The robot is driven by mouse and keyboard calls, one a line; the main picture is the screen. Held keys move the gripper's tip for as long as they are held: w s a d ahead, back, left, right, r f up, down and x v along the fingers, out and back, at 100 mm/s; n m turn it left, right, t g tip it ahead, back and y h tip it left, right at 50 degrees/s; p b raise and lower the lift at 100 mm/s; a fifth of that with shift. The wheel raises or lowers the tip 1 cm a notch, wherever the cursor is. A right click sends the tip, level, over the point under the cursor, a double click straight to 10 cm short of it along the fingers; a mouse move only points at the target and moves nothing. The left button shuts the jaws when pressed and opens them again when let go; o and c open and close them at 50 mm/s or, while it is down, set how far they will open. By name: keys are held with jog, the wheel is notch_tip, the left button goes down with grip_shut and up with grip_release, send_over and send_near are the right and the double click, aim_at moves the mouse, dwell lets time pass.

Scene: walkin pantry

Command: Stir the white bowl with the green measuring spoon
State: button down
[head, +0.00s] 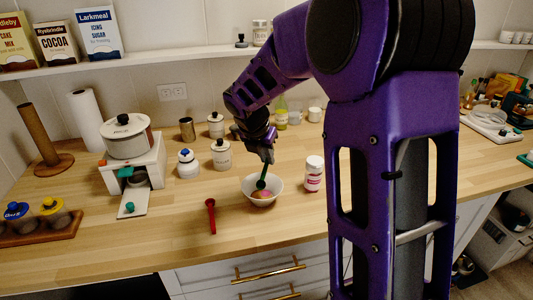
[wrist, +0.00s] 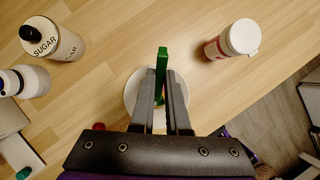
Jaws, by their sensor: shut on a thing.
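The white bowl (head: 262,200) stands on the wooden counter near its front edge, with a small pinkish and yellow content in it. My gripper (head: 266,157) is above the bowl and shut on the green measuring spoon (head: 262,176). The spoon hangs down steeply, and its lower end is inside the bowl. In the wrist view, the green spoon (wrist: 162,62) sticks out between the fingers of my gripper (wrist: 161,75), and the bowl (wrist: 131,92) is partly hidden behind them. Whether the spoon touches the bowl's content cannot be told.
A red spoon (head: 211,216) lies left of the bowl. A white bottle with a red label (head: 314,173) stands close on the right. The counter in front of the jars is clear.

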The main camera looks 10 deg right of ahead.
aim_at(266, 165)
jog(key=shift+f+b, duration=0.85)
jog(key=shift+f, duration=1)
